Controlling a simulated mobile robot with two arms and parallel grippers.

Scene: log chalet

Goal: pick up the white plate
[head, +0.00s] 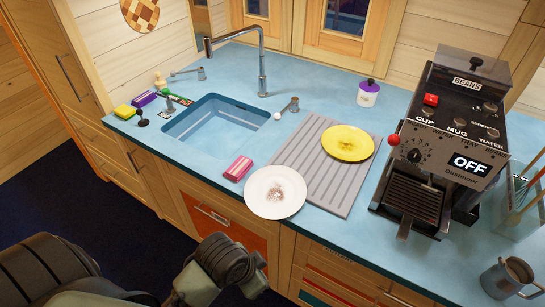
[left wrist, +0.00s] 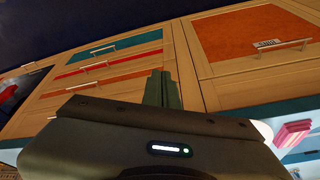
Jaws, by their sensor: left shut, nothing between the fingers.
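The white plate (head: 258,205) has brown specks at its middle. It lies at the front edge of the blue counter, and its near rim appears to reach over that edge. A white shape at the right of the left wrist view may be part of it; most is hidden by my gripper body. My left gripper (left wrist: 163,88) is shut and empty, in front of the cabinet fronts and apart from the plate. In the head view my left arm is at the lower left, below the plate. My right gripper is not in view.
A pink striped sponge (head: 238,169) lies next to the plate. A grey drainboard (head: 306,165) holds a yellow plate (head: 348,143). The sink (head: 214,123) is to the left, a coffee machine (head: 445,140) to the right. Drawers (head: 216,214) stand below the counter edge.

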